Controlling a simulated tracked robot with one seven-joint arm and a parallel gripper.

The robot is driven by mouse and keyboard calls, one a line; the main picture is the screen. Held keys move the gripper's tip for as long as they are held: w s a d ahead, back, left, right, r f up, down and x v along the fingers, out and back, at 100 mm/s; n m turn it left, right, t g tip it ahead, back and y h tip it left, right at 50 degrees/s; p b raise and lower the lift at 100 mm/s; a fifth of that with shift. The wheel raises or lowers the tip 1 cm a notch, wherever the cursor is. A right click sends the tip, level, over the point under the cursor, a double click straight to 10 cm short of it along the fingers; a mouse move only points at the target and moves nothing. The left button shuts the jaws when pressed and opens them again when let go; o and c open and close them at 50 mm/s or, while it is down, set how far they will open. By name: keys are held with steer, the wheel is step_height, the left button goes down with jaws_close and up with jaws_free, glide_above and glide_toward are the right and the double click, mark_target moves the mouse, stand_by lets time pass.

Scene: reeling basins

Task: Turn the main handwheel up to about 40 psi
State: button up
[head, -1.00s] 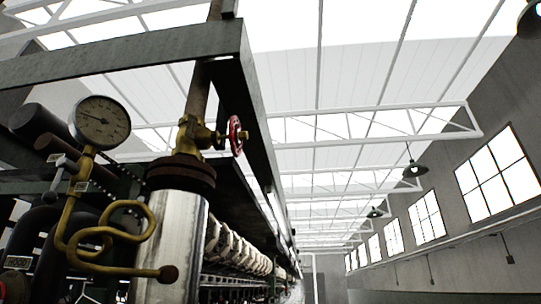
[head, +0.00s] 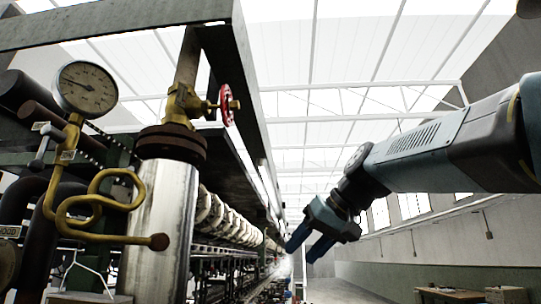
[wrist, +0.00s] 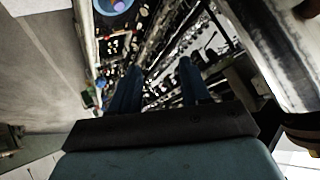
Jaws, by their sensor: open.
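The red handwheel (head: 225,105) sits on a brass valve (head: 183,104) above a rusty flange and a bright metal pipe (head: 158,225), upper middle-left in the head view. I see the wheel nearly edge-on. The round pressure gauge (head: 86,89) is to its left on a curled brass tube; its needle points to the left side of the dial, and the numbers are too small to read. My gripper (head: 302,252) is open and empty, to the right of and below the handwheel, clear of it. Its two fingers also show in the wrist view (wrist: 158,85).
A dark steel beam frame (head: 245,95) runs above and behind the valve. Rows of reeling machinery (head: 225,220) recede behind the pipe. A wooden table (head: 450,294) stands low at right. The air between handwheel and gripper looks free.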

steer(key=w+a+r+n+y, duration=0.2)
steer(key=a+r+n+y, duration=0.1)
steer(key=r, duration=0.7)
steer(key=w+a+r+n+y, duration=0.2)
steer(key=a+r+y, duration=0.1)
steer(key=r, duration=0.7)
steer(key=n+g+y, duration=0.5)
steer(key=n, duration=0.3)
glide_toward(239, 106)
steer(key=a, duration=0.2)
steer(key=shift+w+a+r, duration=0.1)
steer(key=shift+w+a, duration=0.15)
steer(key=shift+a, duration=0.95)
steer(key=shift+w+a, duration=0.25)
steer(key=shift+a, duration=0.95)
steer(key=shift+w+a+r, duration=0.1)
steer(key=shift+w+a, duration=0.1)
steer(key=shift+a, duration=1)
